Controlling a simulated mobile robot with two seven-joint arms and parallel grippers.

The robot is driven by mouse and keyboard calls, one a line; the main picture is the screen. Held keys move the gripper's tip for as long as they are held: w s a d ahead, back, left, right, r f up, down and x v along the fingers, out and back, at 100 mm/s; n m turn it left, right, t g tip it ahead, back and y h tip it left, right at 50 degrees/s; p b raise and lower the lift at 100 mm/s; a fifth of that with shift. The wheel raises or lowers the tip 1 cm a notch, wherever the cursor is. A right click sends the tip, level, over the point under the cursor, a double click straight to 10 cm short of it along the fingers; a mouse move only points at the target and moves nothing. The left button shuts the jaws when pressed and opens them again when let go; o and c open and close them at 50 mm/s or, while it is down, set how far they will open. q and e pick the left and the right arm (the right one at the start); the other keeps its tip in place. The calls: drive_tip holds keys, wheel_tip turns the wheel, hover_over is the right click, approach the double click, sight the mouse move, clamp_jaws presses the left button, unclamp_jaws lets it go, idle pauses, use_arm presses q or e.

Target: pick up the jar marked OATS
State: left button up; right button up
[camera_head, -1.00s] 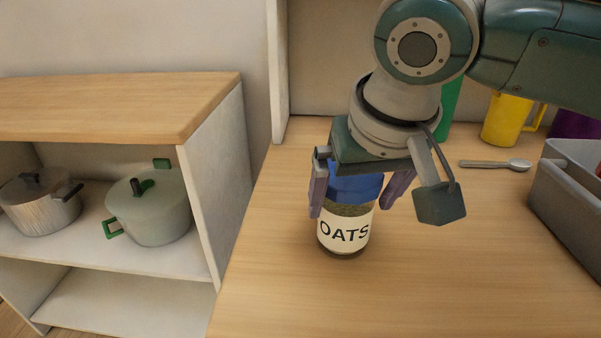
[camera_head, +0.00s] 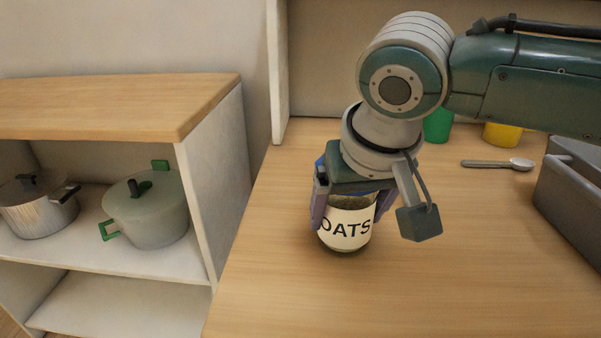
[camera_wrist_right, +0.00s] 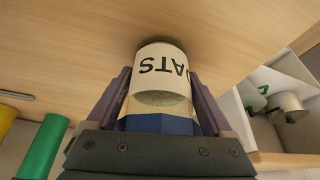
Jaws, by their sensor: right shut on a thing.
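The jar marked OATS (camera_head: 347,228) stands upright on the wooden counter, with a white label and dark letters. My right gripper (camera_head: 345,210) comes down over it from above, with one finger on each side, and is shut on it. The gripper hides most of the lid in the head view. In the right wrist view the jar (camera_wrist_right: 160,75) sits between the two fingers (camera_wrist_right: 160,95), its label upside down and its blue lid close to the palm. My left gripper is not in view.
A grey bin (camera_head: 570,195) stands at the right, with a spoon (camera_head: 497,164) left of it. A green cup (camera_head: 438,126) and a yellow mug (camera_head: 502,134) stand behind my arm. Lower shelves at left hold a green-handled pot (camera_head: 148,210) and a metal pot (camera_head: 38,207). The front counter is clear.

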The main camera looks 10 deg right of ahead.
drive_tip(key=c, duration=0.5)
drive_tip(key=shift+c, duration=0.2)
drive_tip(key=shift+r, duration=0.15)
